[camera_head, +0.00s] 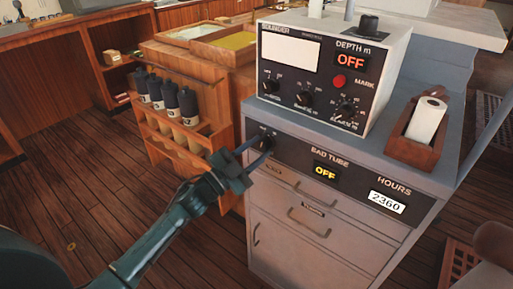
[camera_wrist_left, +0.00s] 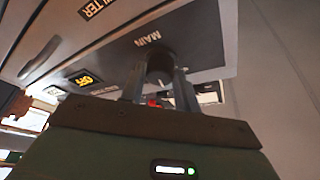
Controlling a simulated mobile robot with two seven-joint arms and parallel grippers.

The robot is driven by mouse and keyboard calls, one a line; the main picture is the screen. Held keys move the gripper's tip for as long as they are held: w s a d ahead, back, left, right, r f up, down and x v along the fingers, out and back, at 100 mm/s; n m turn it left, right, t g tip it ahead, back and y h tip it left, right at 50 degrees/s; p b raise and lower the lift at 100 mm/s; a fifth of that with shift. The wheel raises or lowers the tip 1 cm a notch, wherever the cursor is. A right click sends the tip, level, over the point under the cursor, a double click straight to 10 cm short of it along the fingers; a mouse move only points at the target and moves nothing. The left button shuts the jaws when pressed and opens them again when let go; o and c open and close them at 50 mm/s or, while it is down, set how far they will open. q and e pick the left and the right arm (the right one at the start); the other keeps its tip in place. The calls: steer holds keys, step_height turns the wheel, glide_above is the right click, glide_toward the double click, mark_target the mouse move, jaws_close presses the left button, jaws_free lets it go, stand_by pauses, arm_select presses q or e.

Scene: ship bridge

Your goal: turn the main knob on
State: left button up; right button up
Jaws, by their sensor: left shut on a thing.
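The main knob (camera_wrist_left: 160,67) is a dark round knob on the dark front panel, under the word MAIN in the left wrist view. My left gripper (camera_wrist_left: 160,85) has its two fingers on either side of this knob and is shut on it. In the head view my left gripper (camera_head: 256,150) reaches the left end of the cabinet's dark panel, and the knob (camera_head: 267,138) is partly hidden by the fingers. The panel's BAD TUBE display (camera_head: 326,171) reads OFF. My right gripper is not in view.
The echo sounder box (camera_head: 333,75) stands on the grey cabinet (camera_head: 300,225); its depth display (camera_head: 351,61) reads OFF. A wooden holder with a paper roll (camera_head: 427,120) sits at right. A wooden rack with several dark bottles (camera_head: 188,106) stands close to the left of my gripper.

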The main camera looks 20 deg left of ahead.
arm_select(q)
steer(key=shift+a+r+m+g+h+p, duration=0.15)
steer(key=shift+m+g+p, duration=0.35)
steer(key=shift+m, duration=0.65)
steer(key=shift+f+m+g+h+p, duration=0.1)
steer(key=shift+m+g+h+p, duration=0.15)
steer(key=shift+m+g, duration=0.65)
steer(key=shift+m+t, duration=0.3)
steer(key=shift+m, duration=0.15)
steer(key=o, duration=1)
steer(key=shift+c, duration=0.2)
steer(key=b+v, duration=0.1)
steer(key=v, duration=1.2)
